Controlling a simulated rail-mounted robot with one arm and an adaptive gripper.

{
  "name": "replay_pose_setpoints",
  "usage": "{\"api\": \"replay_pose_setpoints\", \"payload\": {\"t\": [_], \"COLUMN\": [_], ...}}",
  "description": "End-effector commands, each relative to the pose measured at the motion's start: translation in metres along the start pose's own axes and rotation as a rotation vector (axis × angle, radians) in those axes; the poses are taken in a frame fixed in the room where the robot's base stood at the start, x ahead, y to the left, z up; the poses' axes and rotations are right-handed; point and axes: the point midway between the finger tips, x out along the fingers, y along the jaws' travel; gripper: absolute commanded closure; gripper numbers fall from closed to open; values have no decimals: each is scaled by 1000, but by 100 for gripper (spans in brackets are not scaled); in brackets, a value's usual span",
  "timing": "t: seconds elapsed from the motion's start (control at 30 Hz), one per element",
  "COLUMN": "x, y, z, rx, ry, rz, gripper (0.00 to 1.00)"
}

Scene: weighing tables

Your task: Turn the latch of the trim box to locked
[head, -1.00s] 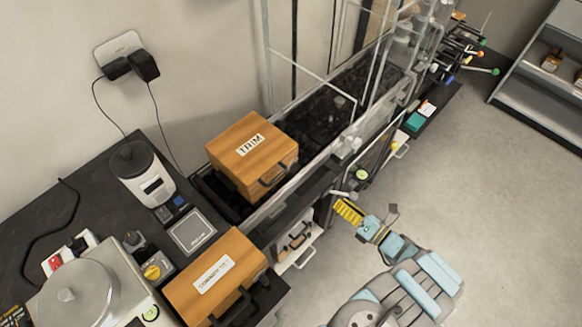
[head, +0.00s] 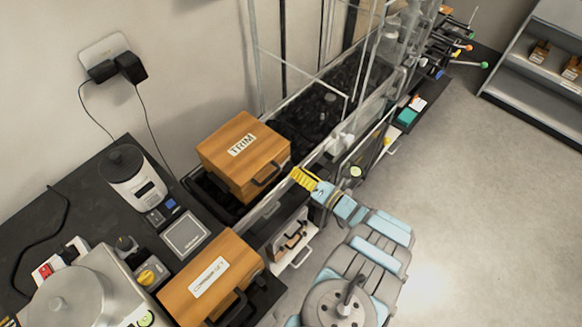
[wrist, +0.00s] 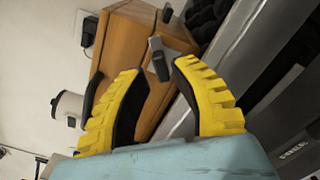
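The trim box (head: 244,142), an orange wooden case with a white TRIM label and a dark front handle (head: 267,174), sits in a black tray beside the rail. My gripper (head: 298,174) is just right of its front. In the wrist view the box (wrist: 122,42) lies ahead. A grey plate with a dark upright latch (wrist: 160,62) shows on the box's face, between the two yellow fingertips. The fingers (wrist: 157,70) are apart, with nothing held. The gap between fingers and latch is hard to judge, and I cannot read the latch's setting.
A second wooden box (head: 213,282) stands in front left, beside a scale (head: 186,232) and a white-and-black device (head: 133,178). Clear panels and a metal rail (head: 262,215) run along the trim box's right side. The floor (head: 450,190) at right is open.

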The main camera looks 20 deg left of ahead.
Motion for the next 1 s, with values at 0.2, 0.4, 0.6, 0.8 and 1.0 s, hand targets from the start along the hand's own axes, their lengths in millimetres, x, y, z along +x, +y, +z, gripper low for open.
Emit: {"api": "replay_pose_setpoints", "payload": {"t": [0.2, 0.4, 0.6, 0.8, 1.0], "x": [25, 31, 32, 32, 32], "y": [0, 0, 0, 0, 0], "z": [-1, 0, 0, 0, 0], "rx": [0, 0, 0, 0, 0], "ry": [2, 0, 0, 0, 1], "rz": [1, 1, 0, 0, 0], "gripper": [74, 74, 74, 100, 100]}}
